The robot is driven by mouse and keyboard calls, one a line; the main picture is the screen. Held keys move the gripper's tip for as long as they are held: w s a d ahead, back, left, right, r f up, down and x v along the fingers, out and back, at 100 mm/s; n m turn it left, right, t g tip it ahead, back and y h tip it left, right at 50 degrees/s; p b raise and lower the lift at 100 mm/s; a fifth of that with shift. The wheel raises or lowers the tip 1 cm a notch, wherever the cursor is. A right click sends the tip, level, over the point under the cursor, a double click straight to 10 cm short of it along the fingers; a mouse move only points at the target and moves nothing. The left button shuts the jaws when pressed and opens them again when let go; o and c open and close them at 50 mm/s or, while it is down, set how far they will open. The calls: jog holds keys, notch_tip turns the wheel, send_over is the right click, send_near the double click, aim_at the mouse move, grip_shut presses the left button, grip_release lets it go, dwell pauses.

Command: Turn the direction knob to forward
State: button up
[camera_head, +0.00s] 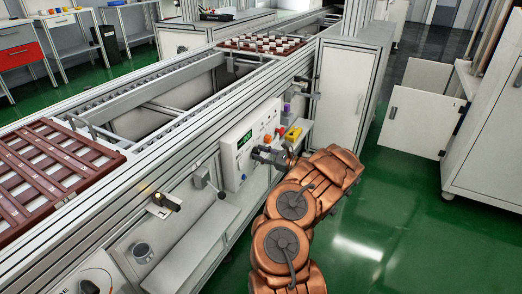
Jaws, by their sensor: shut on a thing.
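An orange-red button (268,139) shows just above my gripper on the panel.
A yellow box (293,133) stands right of the panel, close to my arm. A brown slatted tray (45,170) lies on the conveyor at left, and another tray with several pots (262,43) is farther back. Green floor at right is clear.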

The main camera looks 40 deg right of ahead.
jog(key=m+p, duration=0.1)
jog(key=m, duration=0.3)
jog(key=shift+m+p, duration=0.3)
jog(key=m+p, duration=0.1)
jog(key=m, duration=0.3)
jog(key=shift+m, duration=0.4)
jog(key=o, duration=1.1)
jog(key=shift+o, duration=0.2)
jog(key=shift+s, duration=0.1)
jog(key=v, duration=1.2)
jog(key=shift+a, duration=0.1)
